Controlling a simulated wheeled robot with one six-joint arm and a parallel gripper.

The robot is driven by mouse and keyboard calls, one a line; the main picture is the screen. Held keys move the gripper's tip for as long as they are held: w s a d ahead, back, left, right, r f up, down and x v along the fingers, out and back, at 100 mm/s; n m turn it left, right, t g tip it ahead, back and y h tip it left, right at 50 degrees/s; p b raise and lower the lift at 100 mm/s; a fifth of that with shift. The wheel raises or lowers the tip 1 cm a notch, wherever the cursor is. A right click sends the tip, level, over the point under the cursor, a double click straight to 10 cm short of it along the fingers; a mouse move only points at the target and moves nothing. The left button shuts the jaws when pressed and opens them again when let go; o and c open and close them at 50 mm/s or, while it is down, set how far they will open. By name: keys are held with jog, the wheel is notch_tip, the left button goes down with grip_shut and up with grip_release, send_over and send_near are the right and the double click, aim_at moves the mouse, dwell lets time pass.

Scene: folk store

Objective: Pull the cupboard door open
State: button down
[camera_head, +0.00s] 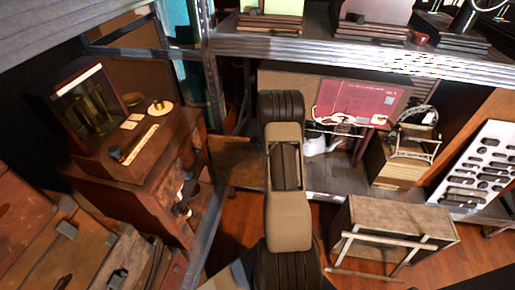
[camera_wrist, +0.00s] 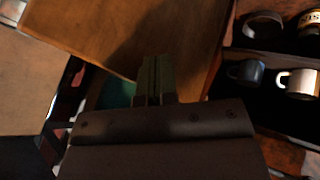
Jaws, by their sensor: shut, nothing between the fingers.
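The wooden cupboard (camera_head: 150,185) stands at the left in the head view, with its front open and cups on its inside shelves. Its brown door (camera_head: 232,160) stands swung out from the front, toward my arm. In the wrist view the door (camera_wrist: 120,30) fills the upper middle as a wooden panel. My gripper (camera_wrist: 155,60) is shut and empty, with its fingertips at the panel's lower edge; I cannot tell whether they touch. A white mug (camera_wrist: 297,83) and a dark blue mug (camera_wrist: 247,72) show inside the cupboard. In the head view my arm hides the gripper.
A metal shelf post (camera_head: 208,90) rises close to the cupboard. Wooden chests (camera_head: 40,225) stand at the lower left. A shelf with a red sign (camera_head: 358,103) lies behind my arm. A low table (camera_head: 395,225) stands at the right, with some bare floor around it.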

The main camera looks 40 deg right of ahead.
jog(key=s+a+r+m+g+h+p, duration=0.15)
jog(key=s+r, duration=0.25)
jog(key=s, duration=0.4)
jog(key=s+r+m+g, duration=0.2)
jog(key=s+r, duration=0.2)
jog(key=s, duration=0.3)
jog(key=s+a+r+m+y+p, duration=0.1)
jog(key=s+a+r+y+p, duration=0.1)
jog(key=a+r, duration=1.1)
jog(key=s+a+r+m+y+p, duration=0.1)
jog(key=s+a+r+p, duration=0.3)
jog(key=s+a+r, duration=0.3)
jog(key=a+r, duration=0.5)
jog(key=a, duration=0.2)
jog(key=shift+a+r+y, duration=0.2)
jog(key=shift+r+y, duration=0.15)
jog(key=shift+r, duration=0.05)
